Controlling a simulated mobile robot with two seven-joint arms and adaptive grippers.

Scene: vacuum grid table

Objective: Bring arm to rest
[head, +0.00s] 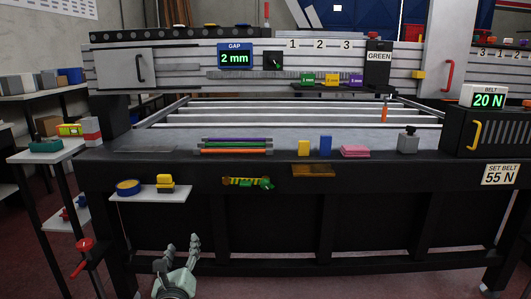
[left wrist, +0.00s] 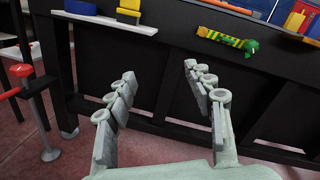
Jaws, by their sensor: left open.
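My left gripper (head: 180,252) is low in front of the black table frame in the head view, below the small white side shelf (head: 150,192). In the left wrist view its two grey fingers (left wrist: 158,98) stand wide apart with nothing between them. Behind them are the dark table front and the floor. My right gripper does not show in either view.
The vacuum grid table (head: 400,182) spans the middle, with coloured sticks, blocks and a grey weight (head: 408,141) on its front ledge. A red-handled clamp (head: 80,252) stands at the left. A green-and-yellow tool (head: 248,182) hangs on the front. The floor below is open.

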